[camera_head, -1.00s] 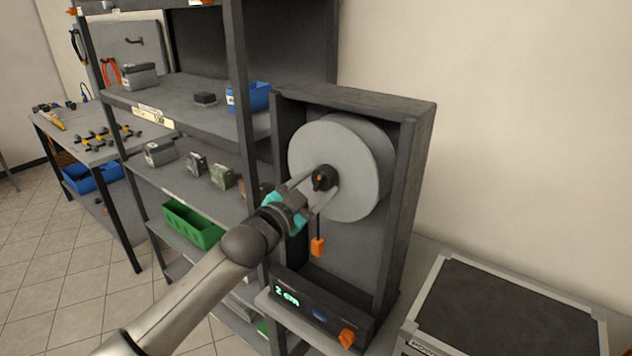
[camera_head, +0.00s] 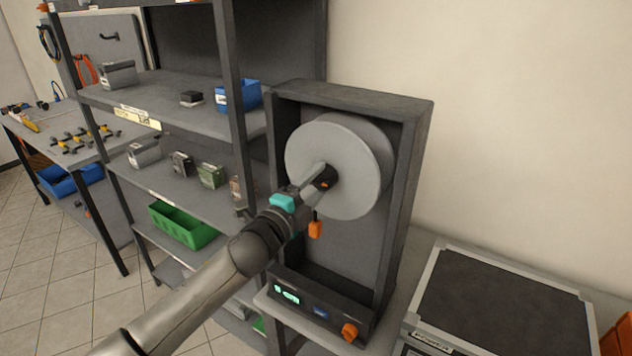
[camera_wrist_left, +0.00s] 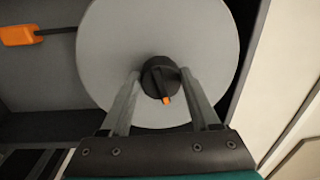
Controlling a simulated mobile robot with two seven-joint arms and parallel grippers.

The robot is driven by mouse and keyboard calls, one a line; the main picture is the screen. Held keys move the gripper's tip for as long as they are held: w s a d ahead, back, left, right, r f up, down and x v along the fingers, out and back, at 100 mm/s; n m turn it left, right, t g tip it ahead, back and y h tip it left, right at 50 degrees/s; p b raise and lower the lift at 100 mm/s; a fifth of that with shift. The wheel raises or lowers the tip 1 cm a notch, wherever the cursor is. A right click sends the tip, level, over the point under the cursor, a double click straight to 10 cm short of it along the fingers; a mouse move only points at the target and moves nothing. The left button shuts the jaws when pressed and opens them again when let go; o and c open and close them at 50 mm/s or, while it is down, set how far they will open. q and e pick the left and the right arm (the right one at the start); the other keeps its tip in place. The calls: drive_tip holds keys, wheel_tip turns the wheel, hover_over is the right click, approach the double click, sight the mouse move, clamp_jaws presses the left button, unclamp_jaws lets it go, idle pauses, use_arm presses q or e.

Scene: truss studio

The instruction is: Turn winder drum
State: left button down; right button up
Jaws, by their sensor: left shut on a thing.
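The winder drum (camera_head: 330,160) is a light grey disc in a dark open-fronted cabinet (camera_head: 415,150). A black knob (camera_head: 325,178) with an orange mark sits at its centre. My left gripper (camera_head: 318,180) is shut on the knob. In the left wrist view the two fingers (camera_wrist_left: 160,82) lie on either side of the knob (camera_wrist_left: 152,88), its orange mark pointing down. An orange tag (camera_head: 315,229) hangs below the drum, partly behind my gripper; it also shows in the left wrist view (camera_wrist_left: 22,35). My right gripper is out of view.
The cabinet base has a green-lit display (camera_head: 287,295), too blurred to read, and an orange knob (camera_head: 349,332). Shelves with a green bin (camera_head: 183,224) and a blue bin (camera_head: 238,96) stand close left. A dark-topped box (camera_head: 500,310) stands right.

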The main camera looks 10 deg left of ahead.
use_arm(q)
drive_tip(key=shift+r+m, duration=0.1)
drive_tip(key=shift+m, duration=1.9)
drive_tip(key=shift+c, duration=0.6)
unclamp_jaws()
drive_tip(key=shift+s, duration=0.1)
drive_tip(key=b+v, duration=0.2)
drive_tip(key=v, duration=1.3)
drive_tip(key=shift+a, duration=0.25)
